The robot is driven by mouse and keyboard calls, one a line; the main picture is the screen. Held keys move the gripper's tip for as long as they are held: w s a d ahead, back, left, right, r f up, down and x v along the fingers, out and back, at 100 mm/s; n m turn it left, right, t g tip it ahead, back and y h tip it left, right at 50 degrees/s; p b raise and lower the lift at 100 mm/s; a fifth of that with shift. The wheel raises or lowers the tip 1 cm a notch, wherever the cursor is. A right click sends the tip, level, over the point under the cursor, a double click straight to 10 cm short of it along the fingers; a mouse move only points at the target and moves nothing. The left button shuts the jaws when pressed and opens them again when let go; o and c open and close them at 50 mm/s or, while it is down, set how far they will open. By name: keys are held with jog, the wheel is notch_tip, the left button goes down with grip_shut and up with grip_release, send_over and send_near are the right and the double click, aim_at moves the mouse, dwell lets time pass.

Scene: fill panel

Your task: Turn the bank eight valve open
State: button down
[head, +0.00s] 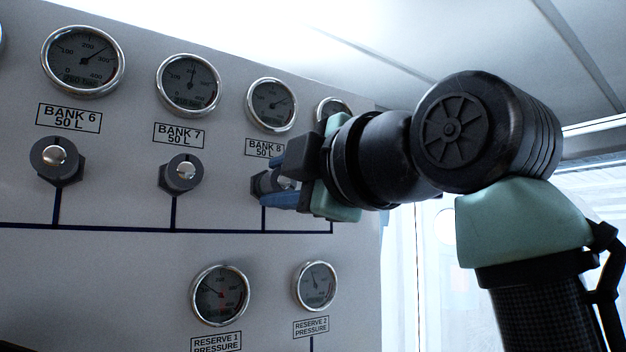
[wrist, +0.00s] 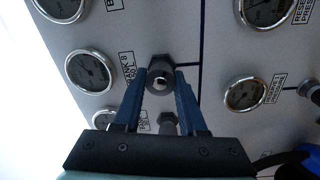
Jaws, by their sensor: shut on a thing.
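The bank eight valve (head: 260,184) is a dark round knob with a silver centre, below the "BANK 8 50 L" label (head: 264,148). In the head view my gripper (head: 272,186) partly covers it. In the wrist view the valve (wrist: 160,79) sits between the tips of my gripper's blue fingers (wrist: 160,88). The fingers are shut on the knob, one on each side. How far the knob is turned cannot be told. The bank eight gauge (head: 271,105) is above the label, its needle pointing to the upper right.
The bank seven valve (head: 182,173) and bank six valve (head: 56,159) are to the left on the white panel. Another valve (wrist: 168,124) lies between my fingers' bases in the wrist view, close to my gripper. The reserve gauges (head: 219,295) are below.

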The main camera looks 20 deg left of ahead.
jog(key=shift+c, duration=2.3)
grip_release()
jog(key=b+v, duration=0.6)
jog(key=v, duration=0.7)
